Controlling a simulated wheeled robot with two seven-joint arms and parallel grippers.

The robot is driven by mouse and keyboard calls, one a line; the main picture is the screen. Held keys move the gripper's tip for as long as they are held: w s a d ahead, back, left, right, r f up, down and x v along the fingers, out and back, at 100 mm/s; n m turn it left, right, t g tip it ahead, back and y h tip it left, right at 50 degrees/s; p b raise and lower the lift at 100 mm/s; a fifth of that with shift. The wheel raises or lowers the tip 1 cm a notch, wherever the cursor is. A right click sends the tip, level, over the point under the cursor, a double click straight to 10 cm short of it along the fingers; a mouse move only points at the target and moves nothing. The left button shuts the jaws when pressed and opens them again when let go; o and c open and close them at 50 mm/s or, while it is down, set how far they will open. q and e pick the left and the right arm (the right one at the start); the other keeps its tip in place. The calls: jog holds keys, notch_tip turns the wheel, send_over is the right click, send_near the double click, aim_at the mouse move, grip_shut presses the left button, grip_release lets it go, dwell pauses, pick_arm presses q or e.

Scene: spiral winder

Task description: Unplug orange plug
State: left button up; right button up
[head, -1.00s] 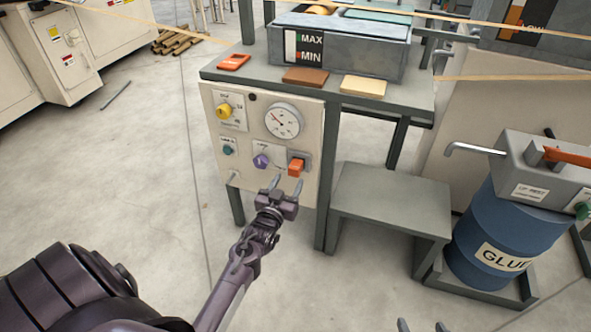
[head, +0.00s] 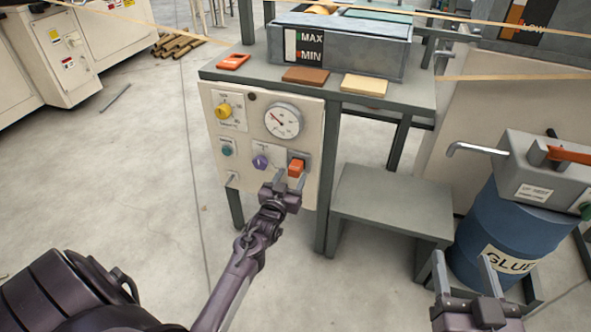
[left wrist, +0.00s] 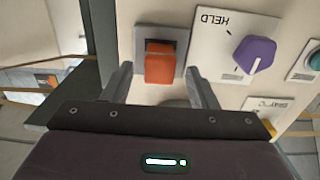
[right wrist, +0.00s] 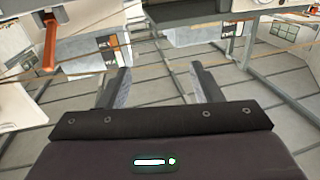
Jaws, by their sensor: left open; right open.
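The orange plug (head: 297,168) sits in a grey socket at the lower right of the cream control panel (head: 237,165). My left gripper (head: 290,181) is open in front of it. In the left wrist view the orange plug (left wrist: 160,64) lies between the two open fingertips (left wrist: 162,80), a little beyond them, with a gap on each side. My right gripper (head: 463,262) is open and empty at the lower right, in front of the glue barrel. In the right wrist view its fingers (right wrist: 158,82) have only floor and distant frames between them.
The panel also bears a purple knob (head: 261,162) beside the plug, a dial gauge (head: 283,121) and a yellow knob (head: 223,111). A grey step (head: 390,200) stands right of the panel. The blue glue barrel (head: 505,235) stands further right.

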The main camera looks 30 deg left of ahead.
aim_at(293, 174)
pick_arm(q)
jog(key=b+x, duration=0.1)
jog(key=x, duration=0.2)
jog(key=shift+w, duration=0.35)
pick_arm(e)
notch_tip(293, 174, up, 12)
jog(key=s+d+t+y, duration=0.1)
jog(key=t+y, duration=0.1)
jog(key=t, duration=0.4)
jog(key=shift+s+d, duration=0.25)
jog(key=shift+s, duration=0.15)
jog(key=shift+r, duration=0.25)
pick_arm(q)
jog(key=shift+c, duration=0.4)
grip_shut()
jog(key=shift+s+d+r+p, duration=0.1)
jog(key=shift+s+p, duration=0.5)
jog(key=shift+p, duration=0.1)
jog(key=shift+p+v, duration=1.65)
jog(key=shift+v, duration=0.75)
pick_arm(e)
jog(key=shift+r, duration=2.25)
